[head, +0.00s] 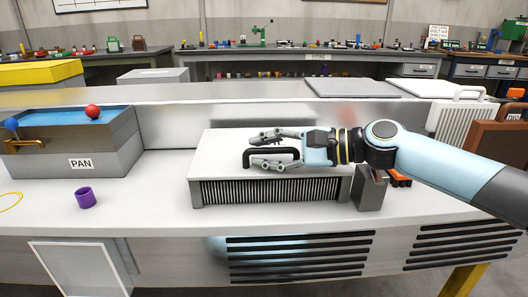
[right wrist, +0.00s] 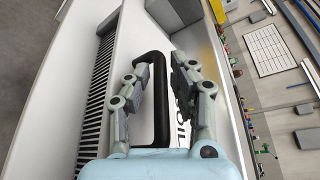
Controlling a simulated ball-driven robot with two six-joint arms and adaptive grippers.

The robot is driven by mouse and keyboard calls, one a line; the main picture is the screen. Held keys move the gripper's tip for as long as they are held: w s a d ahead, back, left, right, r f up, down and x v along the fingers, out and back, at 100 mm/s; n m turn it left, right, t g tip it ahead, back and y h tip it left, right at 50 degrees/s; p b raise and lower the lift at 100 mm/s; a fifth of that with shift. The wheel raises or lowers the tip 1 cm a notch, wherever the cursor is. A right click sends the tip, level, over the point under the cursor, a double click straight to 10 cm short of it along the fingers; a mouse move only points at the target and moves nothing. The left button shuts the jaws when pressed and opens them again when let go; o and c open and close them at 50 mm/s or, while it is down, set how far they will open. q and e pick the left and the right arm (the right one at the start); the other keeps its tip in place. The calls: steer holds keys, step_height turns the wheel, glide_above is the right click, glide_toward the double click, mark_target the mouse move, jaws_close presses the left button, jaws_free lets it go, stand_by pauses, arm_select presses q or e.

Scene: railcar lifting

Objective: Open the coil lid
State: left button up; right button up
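The coil lid (head: 225,148) is a white flat top over a grey louvred front, and it lies level. A black loop handle (head: 249,158) stands on it. The lid also shows in the right wrist view (right wrist: 128,35), with part of a label reading "OIL" beside the black handle (right wrist: 161,110). My right gripper (head: 264,150) reaches in from the right, just over the lid. Its fingers are apart, one on the far side and one on the near side of the handle. In the right wrist view, the handle shows between the fingers (right wrist: 160,68). Whether they touch it I cannot tell. My left gripper is not in view.
A grey PAN box (head: 80,162) with blue inside stands at the left, with a red ball (head: 92,111) on it. A purple cup (head: 86,198) stands in front. A grey block (head: 369,190) is right of the lid. The white surface between cup and lid is clear.

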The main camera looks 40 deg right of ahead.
steer(key=shift+w, duration=0.1)
steer(key=shift+c, duration=0.4)
jaws_close()
